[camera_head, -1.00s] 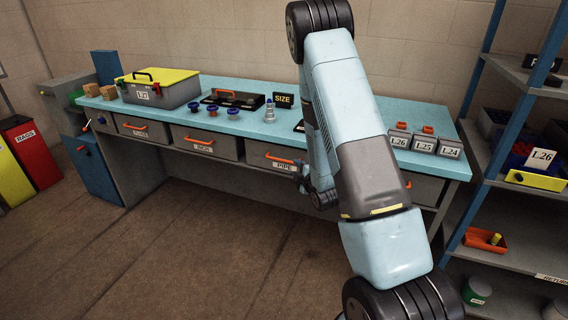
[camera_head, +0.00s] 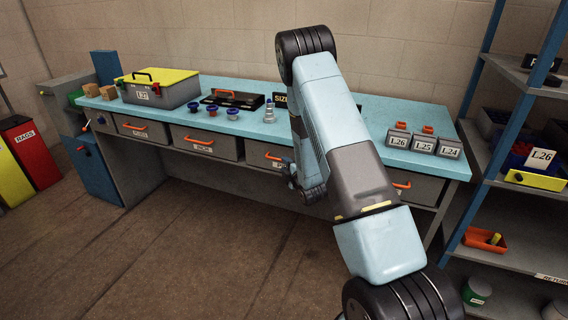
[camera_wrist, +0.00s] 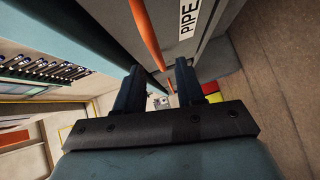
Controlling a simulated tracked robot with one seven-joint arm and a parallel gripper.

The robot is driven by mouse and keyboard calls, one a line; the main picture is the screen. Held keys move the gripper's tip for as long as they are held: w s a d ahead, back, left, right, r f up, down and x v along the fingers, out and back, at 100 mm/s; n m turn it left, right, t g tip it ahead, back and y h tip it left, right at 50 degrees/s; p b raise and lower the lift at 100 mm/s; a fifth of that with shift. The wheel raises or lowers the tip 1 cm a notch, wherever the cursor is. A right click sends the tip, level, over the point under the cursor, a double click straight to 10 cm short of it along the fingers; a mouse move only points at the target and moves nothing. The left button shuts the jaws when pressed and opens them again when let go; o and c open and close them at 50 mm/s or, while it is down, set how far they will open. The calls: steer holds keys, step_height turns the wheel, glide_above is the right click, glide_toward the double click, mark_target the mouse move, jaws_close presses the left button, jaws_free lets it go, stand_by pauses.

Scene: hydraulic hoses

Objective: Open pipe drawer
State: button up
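The PIPE drawer (camera_head: 257,150) is a grey drawer under the blue workbench, partly hidden behind my arm. It looks shut. Its orange handle (camera_head: 273,157) shows just left of my arm. In the wrist view the PIPE drawer front (camera_wrist: 185,45) is at the top, with the orange handle (camera_wrist: 147,35) left of its label. My gripper (camera_wrist: 160,78) is open, with a clear gap between its dark fingers. The handle's lower end appears between the fingertips in the picture; I cannot tell whether they touch it. In the head view my gripper (camera_head: 288,168) is small and dark, beside the drawer front.
Other drawers with orange handles flank it, including one (camera_head: 205,142) to the left. The workbench (camera_head: 250,125) holds a yellow-lidded case (camera_head: 158,87) and several labelled bins (camera_head: 424,142). A shelf rack (camera_head: 510,130) stands at the right. The floor before the bench is clear.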

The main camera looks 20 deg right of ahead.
steer(key=shift+x, duration=1.95)
jaws_close()
steer(key=shift+s, duration=0.1)
